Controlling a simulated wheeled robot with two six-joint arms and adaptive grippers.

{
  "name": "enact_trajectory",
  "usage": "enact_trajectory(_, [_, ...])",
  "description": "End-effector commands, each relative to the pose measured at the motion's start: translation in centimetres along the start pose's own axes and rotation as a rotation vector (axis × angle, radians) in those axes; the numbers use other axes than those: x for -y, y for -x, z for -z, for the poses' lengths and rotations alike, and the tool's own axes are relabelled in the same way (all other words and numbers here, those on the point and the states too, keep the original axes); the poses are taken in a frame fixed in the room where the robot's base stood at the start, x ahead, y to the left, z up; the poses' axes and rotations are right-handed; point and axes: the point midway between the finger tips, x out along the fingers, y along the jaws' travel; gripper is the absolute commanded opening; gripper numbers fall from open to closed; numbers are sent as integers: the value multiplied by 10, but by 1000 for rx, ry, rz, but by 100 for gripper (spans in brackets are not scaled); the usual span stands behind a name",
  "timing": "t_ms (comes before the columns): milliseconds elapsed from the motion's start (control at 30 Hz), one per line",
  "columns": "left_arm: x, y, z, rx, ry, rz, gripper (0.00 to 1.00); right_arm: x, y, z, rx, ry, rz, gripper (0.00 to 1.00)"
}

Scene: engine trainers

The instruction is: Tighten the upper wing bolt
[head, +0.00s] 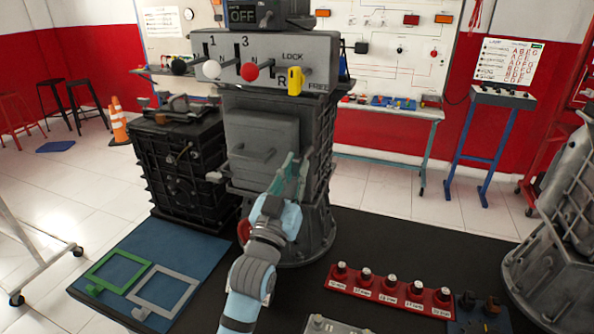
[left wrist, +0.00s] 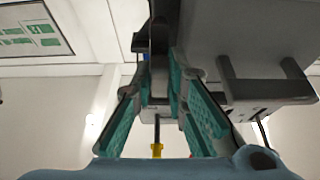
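The grey gearbox trainer (head: 275,110) stands upright on the dark table, with a square cover (head: 264,140) on its front. My left gripper (head: 297,165) is raised at the right edge of that cover, its teal-padded fingers apart. In the left wrist view the fingers (left wrist: 158,85) are spread, with a dark narrow part (left wrist: 158,62) of the trainer between or behind their tips. I cannot tell whether this is the upper wing bolt or whether the pads touch it. The wing bolt is not clearly seen in the head view. My right gripper is not in view.
The lever panel with a yellow lock lever (head: 295,81) is above the gripper. A dark ribbed housing (head: 180,160) stands at left. A blue mat (head: 185,240) with green and grey frames lies front left, a red socket rack (head: 390,290) front right.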

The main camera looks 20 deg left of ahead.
Motion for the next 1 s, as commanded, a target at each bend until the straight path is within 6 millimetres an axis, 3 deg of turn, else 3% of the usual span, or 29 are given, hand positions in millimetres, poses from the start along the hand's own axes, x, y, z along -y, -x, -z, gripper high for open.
enact_trajectory(467, [0,0,0,0,-78,-33,0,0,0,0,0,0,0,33])
enact_trajectory(667, [1,1,-1,-1,-206,-85,0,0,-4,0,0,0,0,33])
enact_trajectory(1000, [2,1,-2,-4,-498,-206,0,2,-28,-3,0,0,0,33])
